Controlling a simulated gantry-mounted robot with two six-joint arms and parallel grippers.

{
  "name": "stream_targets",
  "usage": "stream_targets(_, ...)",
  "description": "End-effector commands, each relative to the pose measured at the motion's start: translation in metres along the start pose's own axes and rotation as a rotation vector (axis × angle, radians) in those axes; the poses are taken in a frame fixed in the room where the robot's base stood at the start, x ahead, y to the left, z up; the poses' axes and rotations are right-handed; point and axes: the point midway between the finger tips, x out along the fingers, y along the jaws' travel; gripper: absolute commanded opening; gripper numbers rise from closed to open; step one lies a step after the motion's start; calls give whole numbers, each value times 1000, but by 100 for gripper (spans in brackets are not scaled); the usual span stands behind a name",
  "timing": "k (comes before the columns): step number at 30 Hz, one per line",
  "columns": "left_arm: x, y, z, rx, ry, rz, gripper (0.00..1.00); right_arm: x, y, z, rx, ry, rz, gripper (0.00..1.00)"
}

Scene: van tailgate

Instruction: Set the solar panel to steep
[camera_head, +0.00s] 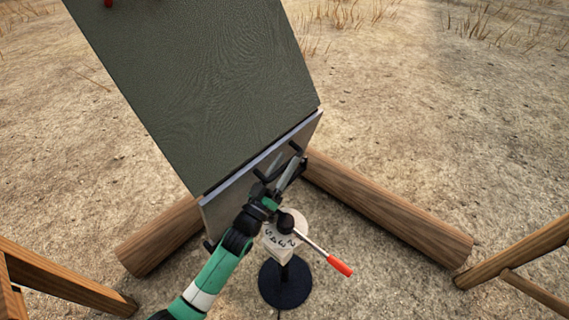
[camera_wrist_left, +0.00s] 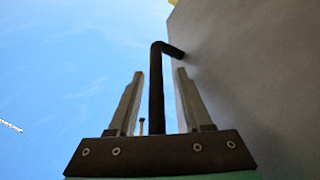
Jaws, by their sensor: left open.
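A large dark grey-green board (camera_head: 200,75) leans across the upper left, with a light grey face (camera_head: 222,208) along its lower edge. I cannot tell for sure whether this is the solar panel. A black bar handle (camera_head: 264,177) stands out from the grey face. My left gripper (camera_head: 286,168) is open at this handle. In the left wrist view the bent black bar (camera_wrist_left: 156,95) stands between the two parted fingers, and its top bends right to the grey surface (camera_wrist_left: 235,75). My right gripper is not in view.
Below my left gripper, a white numbered box (camera_head: 277,243) stands on a round black base (camera_head: 285,285). A rod with a red grip (camera_head: 340,266) sticks out to its right. Dry ground is open at right.

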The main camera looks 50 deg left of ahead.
Motion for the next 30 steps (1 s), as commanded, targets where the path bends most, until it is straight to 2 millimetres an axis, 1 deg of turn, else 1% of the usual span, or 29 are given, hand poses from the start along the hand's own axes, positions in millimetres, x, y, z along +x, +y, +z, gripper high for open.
stream_targets(2, -2, 0, 0, 0, -1, 0, 50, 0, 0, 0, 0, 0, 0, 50)
stream_targets(5, -11, 0, 0, 0, -2, 0, 50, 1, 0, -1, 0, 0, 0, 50)
stream_targets(8, -30, 0, 0, 1, -4, -2, 50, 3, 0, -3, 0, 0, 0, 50)
stream_targets(15, -88, 0, 1, 1, -4, -2, 50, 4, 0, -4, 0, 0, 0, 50)
stream_targets(18, -104, 0, 0, 0, -1, -2, 50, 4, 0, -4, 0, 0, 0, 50)
stream_targets(22, -115, 0, 0, 0, -1, -2, 50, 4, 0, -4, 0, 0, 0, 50)
stream_targets(30, -116, 0, 0, 0, 1, -1, 50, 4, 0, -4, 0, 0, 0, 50)
